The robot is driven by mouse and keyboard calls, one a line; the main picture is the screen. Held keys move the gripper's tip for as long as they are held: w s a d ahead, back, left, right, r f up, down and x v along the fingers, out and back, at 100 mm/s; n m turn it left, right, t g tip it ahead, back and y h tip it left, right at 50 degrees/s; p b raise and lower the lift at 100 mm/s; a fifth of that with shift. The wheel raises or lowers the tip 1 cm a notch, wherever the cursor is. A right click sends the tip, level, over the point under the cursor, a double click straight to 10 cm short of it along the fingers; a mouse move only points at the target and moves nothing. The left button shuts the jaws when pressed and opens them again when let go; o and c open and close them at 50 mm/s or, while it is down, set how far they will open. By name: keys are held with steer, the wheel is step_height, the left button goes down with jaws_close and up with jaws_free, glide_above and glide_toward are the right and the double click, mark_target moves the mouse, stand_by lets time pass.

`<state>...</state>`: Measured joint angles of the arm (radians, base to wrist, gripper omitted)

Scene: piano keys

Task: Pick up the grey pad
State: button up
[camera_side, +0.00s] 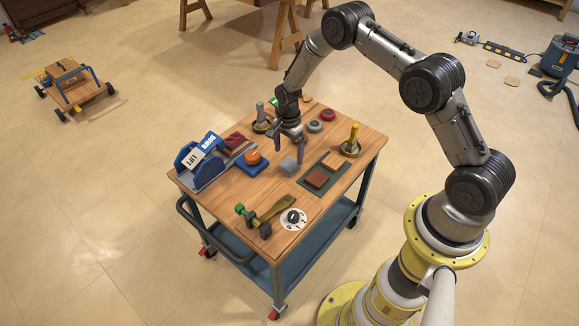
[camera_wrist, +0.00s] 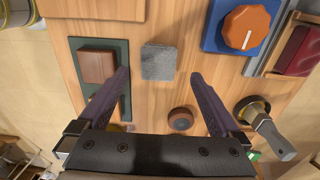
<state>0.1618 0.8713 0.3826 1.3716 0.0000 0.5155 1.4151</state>
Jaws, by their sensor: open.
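The grey pad (camera_side: 288,166) is a small grey block near the middle of the wooden tabletop. In the wrist view the pad (camera_wrist: 158,62) shows as a mottled grey square, just beyond my fingertips and roughly centred between them. My gripper (camera_side: 289,152) points down over the table, close to the pad. In the wrist view my gripper (camera_wrist: 160,76) is open, with its two purple-grey fingers wide apart and nothing between the tips. I cannot tell the exact height of the fingertips above the table.
A dark green plate with brown blocks (camera_side: 317,178) lies to the right of the pad. An orange knob (camera_side: 252,158) on a blue base is to the left. A round button (camera_wrist: 181,118) sits between my fingers nearer the palm. A lever (camera_wrist: 264,123) stands beside the right finger.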

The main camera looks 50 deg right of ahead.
mark_target(289, 163)
step_height(289, 163, down, 5)
steer(key=shift+s+d, duration=0.1)
steer(key=shift+c, duration=0.2)
steer(key=c, duration=1.4)
steer(key=shift+o, duration=0.2)
